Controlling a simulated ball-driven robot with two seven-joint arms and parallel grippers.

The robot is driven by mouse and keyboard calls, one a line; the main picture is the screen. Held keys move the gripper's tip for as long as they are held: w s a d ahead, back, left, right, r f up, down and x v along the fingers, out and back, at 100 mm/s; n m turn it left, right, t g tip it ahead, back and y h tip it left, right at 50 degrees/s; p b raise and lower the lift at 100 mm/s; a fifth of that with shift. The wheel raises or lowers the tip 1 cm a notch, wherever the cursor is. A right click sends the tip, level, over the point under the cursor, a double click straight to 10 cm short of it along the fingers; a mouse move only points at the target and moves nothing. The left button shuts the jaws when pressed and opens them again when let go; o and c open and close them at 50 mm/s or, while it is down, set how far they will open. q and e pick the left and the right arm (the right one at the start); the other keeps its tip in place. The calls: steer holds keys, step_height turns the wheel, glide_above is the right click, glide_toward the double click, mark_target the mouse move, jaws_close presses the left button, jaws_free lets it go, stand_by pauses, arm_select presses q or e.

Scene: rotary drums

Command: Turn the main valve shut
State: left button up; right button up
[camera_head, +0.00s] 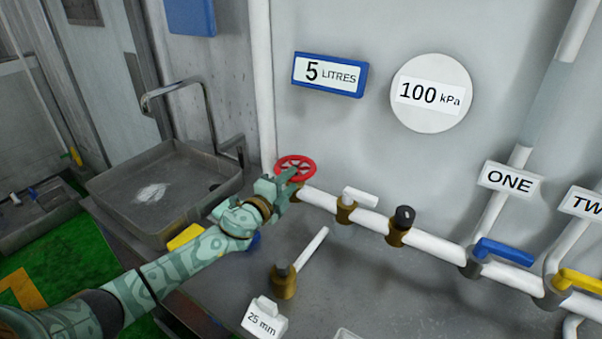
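A red handwheel valve (299,161) sits at the left end of the white pipe (319,198), close to the wall. It is the only wheel-type valve in view; I take it for the main valve. My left gripper (283,183) is at the near-left side of the wheel, its fingers overlapping the wheel's lower rim in the picture. Whether the fingers grip the rim or only touch it is too small to tell. My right gripper is not in view.
A white-handled valve (346,207), a black-knobbed fitting (401,226), a blue lever (503,251) and a yellow lever (580,281) line the pipe. A loose fitting (285,281) stands on the grey bench. A metal sink (113,190) with a tap lies left.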

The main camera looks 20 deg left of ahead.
mark_target(300, 169)
arm_select(q)
steer(key=w, duration=0.3)
steer(key=w+b, duration=0.1)
steer(key=shift+w+d, duration=0.25)
steer(key=shift+d, duration=0.05)
steer(key=shift+w+d, duration=0.1)
steer(key=shift+w, duration=0.4)
jaws_close()
